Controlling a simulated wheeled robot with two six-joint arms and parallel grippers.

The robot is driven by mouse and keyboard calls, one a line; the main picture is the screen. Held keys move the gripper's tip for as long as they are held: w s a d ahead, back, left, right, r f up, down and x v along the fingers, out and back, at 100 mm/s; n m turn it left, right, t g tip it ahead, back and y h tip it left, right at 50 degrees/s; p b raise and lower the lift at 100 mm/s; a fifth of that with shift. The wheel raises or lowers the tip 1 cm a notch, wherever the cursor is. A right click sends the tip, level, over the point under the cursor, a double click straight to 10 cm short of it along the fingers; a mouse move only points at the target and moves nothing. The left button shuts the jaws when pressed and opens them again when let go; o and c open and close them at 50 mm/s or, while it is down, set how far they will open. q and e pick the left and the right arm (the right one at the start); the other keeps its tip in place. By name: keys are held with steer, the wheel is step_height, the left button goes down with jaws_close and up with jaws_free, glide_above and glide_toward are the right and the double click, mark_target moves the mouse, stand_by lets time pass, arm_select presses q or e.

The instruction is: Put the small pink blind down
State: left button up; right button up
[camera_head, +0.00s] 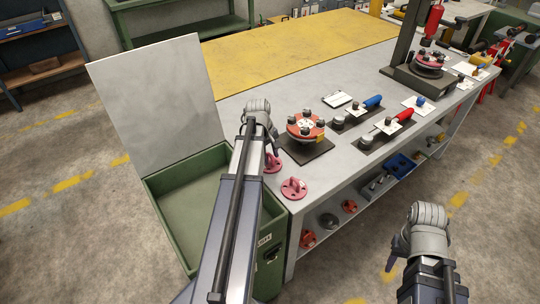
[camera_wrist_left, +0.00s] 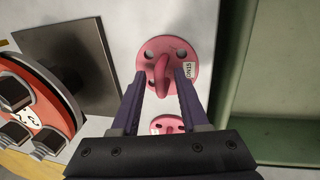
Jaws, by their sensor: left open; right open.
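Two pink blinds with raised handles lie on the grey bench top near its front left corner in the head view, one (camera_head: 271,165) close under my left gripper (camera_head: 273,147) and one (camera_head: 294,189) nearer the edge. In the left wrist view a larger-looking labelled pink blind (camera_wrist_left: 152,51) has its handle between my open left fingertips (camera_wrist_left: 162,74). A smaller-looking pink blind (camera_wrist_left: 167,123) shows farther back between the fingers, partly hidden by the gripper. I cannot tell whether the fingers touch the handle. My right gripper (camera_head: 392,262) is open and empty, away from the bench.
A green bin (camera_head: 165,182) with a raised grey lid stands left of the bench. An orange flanged spool (camera_head: 305,126) on a dark plate is just right of my left gripper. Blue and red handled tools (camera_head: 372,102) lie farther right. Shelves below hold parts.

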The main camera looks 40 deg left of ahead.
arm_select(q)
steer(key=shift+r, duration=0.1)
step_height(320, 180, up, 12)
steer(key=s+p, duration=0.2)
steer(key=p, duration=1)
steer(key=shift+s+a, duration=0.15)
steer(key=shift+a, duration=0.2)
steer(key=shift+d, duration=0.1)
steer(key=d+m+g, duration=0.2)
steer(key=d+m, duration=0.5)
steer(key=d, duration=1.2)
steer(key=s+d+m+y, duration=0.1)
steer(key=s+d+m, duration=0.3)
steer(key=d, duration=0.6)
steer(key=s+d+m, duration=0.5)
steer(key=d+m, duration=0.2)
steer(key=d, duration=0.4)
steer(key=shift+f+m+y, duration=0.25)
steer(key=shift+m+y, duration=0.05)
steer(key=shift+y, duration=0.1)
steer(key=shift+d, duration=0.1)
